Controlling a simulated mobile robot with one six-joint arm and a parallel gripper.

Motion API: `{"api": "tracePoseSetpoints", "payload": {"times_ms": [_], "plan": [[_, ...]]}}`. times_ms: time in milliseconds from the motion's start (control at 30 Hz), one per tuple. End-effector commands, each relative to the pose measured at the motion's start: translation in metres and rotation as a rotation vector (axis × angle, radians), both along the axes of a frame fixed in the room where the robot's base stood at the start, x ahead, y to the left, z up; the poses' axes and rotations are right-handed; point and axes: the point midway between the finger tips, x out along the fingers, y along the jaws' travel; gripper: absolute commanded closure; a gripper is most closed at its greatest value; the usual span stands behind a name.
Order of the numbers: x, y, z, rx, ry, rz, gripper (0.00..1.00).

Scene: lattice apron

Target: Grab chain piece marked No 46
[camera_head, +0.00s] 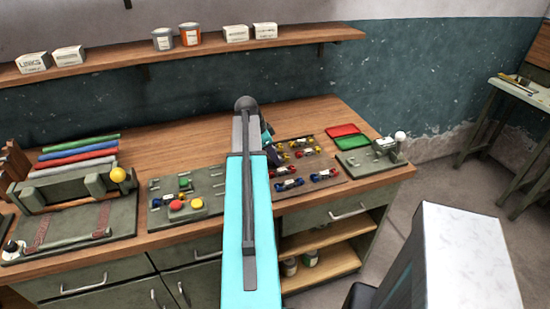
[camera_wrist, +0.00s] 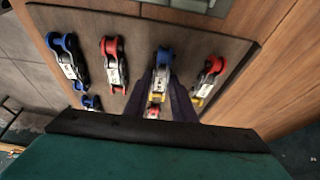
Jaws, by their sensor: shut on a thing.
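Several chain pieces with white tags lie on a dark board (camera_wrist: 150,32) in the wrist view. The tag numbers are too small to read, so I cannot tell which is No 46. My gripper (camera_wrist: 167,92) is shut on the middle chain piece (camera_wrist: 162,70), which has a blue upper end and a yellow lower end. A blue piece (camera_wrist: 68,62) and a red piece (camera_wrist: 114,62) lie to its left. A red and yellow piece (camera_wrist: 208,80) lies to its right. Another red-ended piece (camera_wrist: 153,112) is partly hidden below. My arm hides most of the gripper in the head view.
Right of the board on the workbench (camera_head: 340,113) are red (camera_head: 342,130) and green (camera_head: 353,143) trays and a small fixture (camera_head: 370,160). A button panel (camera_head: 158,213) stands left of my arm. A shelf (camera_head: 205,50) with boxes and cans runs above.

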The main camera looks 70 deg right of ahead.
Motion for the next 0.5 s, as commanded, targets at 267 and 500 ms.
{"api": "tracePoseSetpoints", "payload": {"times_ms": [267,500], "plan": [[0.000,-0.001,0.009,-0.002,-0.001,0.000,1.00],[0.001,-0.001,0.025,-0.002,-0.001,0.000,1.00]]}}
